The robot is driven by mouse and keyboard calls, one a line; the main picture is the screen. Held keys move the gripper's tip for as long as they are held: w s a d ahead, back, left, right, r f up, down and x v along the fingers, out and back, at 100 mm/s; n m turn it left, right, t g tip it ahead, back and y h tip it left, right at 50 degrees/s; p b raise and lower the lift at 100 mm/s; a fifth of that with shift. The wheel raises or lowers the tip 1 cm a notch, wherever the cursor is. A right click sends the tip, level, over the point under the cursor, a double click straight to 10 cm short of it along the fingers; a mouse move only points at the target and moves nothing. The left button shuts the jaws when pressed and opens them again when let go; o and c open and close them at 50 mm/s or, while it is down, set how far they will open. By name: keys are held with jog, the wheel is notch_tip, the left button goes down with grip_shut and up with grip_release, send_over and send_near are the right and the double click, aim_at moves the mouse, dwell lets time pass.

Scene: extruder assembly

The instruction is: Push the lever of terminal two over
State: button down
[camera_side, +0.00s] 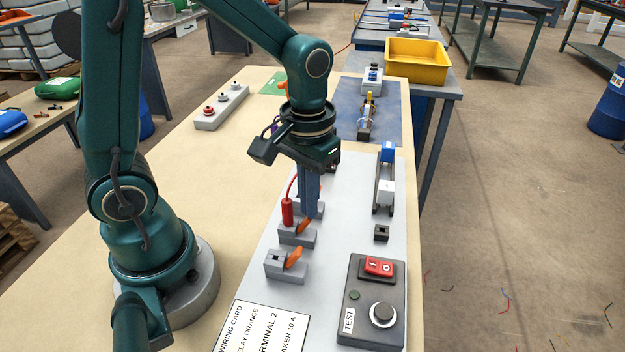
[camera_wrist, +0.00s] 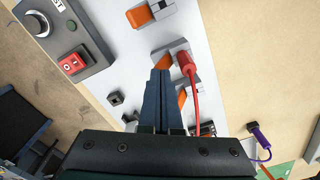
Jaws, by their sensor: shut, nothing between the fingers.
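Several grey terminal blocks with orange levers stand in a row on the light grey panel. The middle block (camera_side: 297,239) holds a red plug (camera_side: 287,212) with a red wire; its orange lever (camera_side: 303,226) is tilted. In the wrist view this lever (camera_wrist: 162,60) shows just beyond my fingertips, beside the red plug (camera_wrist: 185,62). My gripper (camera_side: 310,214) is shut and empty, pointing down close behind that lever; I cannot tell whether it touches. The front block (camera_side: 279,269) has a tilted lever (camera_side: 294,258). My fingers partly hide the farthest block, whose lever (camera_wrist: 182,98) shows in the wrist view.
A wiring card (camera_side: 262,330) reading "TERMINAL 2" lies at the front. A test box (camera_side: 363,325) with a red switch (camera_side: 379,267) stands front right. A breaker-like blue and white part (camera_side: 386,190) is at the right. A purple plug (camera_wrist: 258,135) lies beyond the panel.

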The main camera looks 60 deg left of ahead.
jog(key=shift+w+f, duration=0.1)
jog(key=shift+f, duration=0.15)
dwell(0.5)
jog(key=shift+r, duration=2.55)
jog(key=shift+r, duration=0.1)
notch_tip(320, 180, up, 5)
jog(key=s+m+t, duration=0.3)
jog(key=s+t, duration=0.2)
jog(key=s, duration=0.2)
jog(key=shift+d+f+t, duration=0.25)
jog(key=shift+f+t, duration=0.05)
jog(key=shift+f, duration=0.1)
